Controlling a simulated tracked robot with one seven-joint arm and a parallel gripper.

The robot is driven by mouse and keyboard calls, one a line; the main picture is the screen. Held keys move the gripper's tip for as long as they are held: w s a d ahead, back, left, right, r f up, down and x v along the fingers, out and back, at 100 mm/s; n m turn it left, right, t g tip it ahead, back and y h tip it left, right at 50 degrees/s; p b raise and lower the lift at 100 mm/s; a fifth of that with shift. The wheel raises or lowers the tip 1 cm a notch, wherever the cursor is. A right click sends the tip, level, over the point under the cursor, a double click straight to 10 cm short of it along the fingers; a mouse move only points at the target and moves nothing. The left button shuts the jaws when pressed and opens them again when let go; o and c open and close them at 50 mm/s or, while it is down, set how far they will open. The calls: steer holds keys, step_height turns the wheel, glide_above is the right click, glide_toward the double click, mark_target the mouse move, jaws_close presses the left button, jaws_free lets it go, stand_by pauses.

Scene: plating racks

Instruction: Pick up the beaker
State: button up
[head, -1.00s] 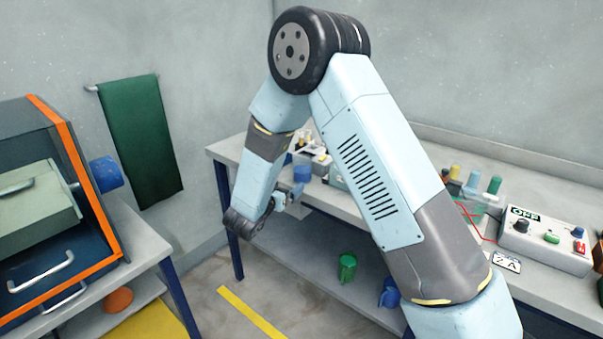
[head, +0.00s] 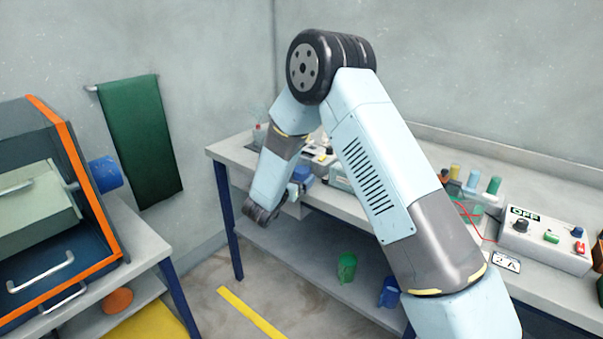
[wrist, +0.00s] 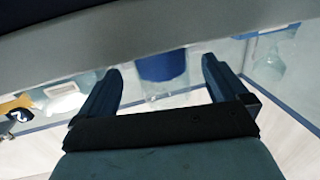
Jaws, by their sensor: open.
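My gripper (wrist: 160,82) is open in the wrist view, with its two dark blue fingers apart and nothing held between them. A blue-topped vessel (wrist: 162,66) with a pale lower part shows beyond the gap between the fingertips. A clear, pale bluish glass vessel (wrist: 268,66), which looks like a beaker or flask, stands to the right of the right finger, apart from it. In the head view a clear vessel (head: 260,134) stands at the bench's far left end. I cannot tell for sure which vessel is the beaker. My forearm and wrist hide most of the gripper there.
The grey bench (head: 232,152) runs along the wall, with a control box (head: 545,238) and coloured bottles (head: 472,182) at right. A green cup (head: 347,267) and a blue one (head: 389,292) stand on its lower shelf. An orange-edged cabinet (head: 75,170) stands at left.

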mark_target(306, 160)
steer(key=x, duration=0.4)
steer(key=shift+w+d, duration=0.1)
steer(key=shift+w, duration=0.25)
steer(key=c, duration=1.1)
steer(key=shift+r, duration=0.15)
steer(key=shift+r, duration=0.25)
step_height(306, 160, up, 2)
steer(key=shift+r, duration=0.25)
steer(key=s+d+r, duration=0.5)
steer(key=s+r, duration=0.4)
steer(key=s, duration=0.4)
steer(key=shift+r, duration=0.4)
